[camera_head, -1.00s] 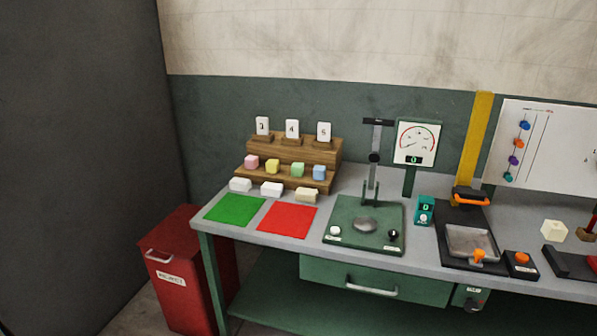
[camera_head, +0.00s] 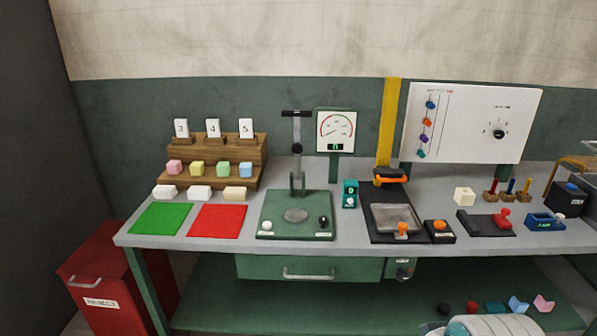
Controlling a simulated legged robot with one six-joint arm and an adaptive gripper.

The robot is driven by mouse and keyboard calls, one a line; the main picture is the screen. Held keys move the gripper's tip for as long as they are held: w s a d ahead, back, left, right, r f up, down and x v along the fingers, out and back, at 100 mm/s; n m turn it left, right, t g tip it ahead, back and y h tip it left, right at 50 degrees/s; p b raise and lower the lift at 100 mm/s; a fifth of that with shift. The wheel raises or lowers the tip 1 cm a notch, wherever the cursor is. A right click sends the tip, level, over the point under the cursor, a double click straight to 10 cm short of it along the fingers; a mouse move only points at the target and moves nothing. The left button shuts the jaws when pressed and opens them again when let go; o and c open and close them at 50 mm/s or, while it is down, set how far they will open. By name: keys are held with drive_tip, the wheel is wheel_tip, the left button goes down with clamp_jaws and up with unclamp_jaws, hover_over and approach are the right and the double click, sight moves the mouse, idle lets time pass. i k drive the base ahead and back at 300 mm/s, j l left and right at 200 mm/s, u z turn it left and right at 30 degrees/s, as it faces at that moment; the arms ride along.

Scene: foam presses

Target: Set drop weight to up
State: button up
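A yellow upright post (camera_head: 389,122) stands at the back of the bench, right of the dial gauge. A dark block with an orange handle (camera_head: 392,180) sits low on this post, behind a grey metal tray (camera_head: 393,217) on a black base. This looks like the drop weight, though no label on it can be read. My gripper is not clearly visible. A pale rounded part with teal shows at the bottom edge and may be mine.
A green lever press (camera_head: 297,215) and dial gauge (camera_head: 336,130) stand left of the post. An orange button box (camera_head: 439,231) is beside the tray. Green (camera_head: 160,219) and red (camera_head: 217,221) mats lie left. A whiteboard (camera_head: 471,122) stands behind right. A red bin (camera_head: 103,285) is lower left.

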sight(387, 175)
drive_tip(key=i+l+z, duration=0.25)
drive_tip(key=i, duration=0.2)
drive_tip(key=i+l+z, duration=0.3)
drive_tip(key=i, duration=0.15)
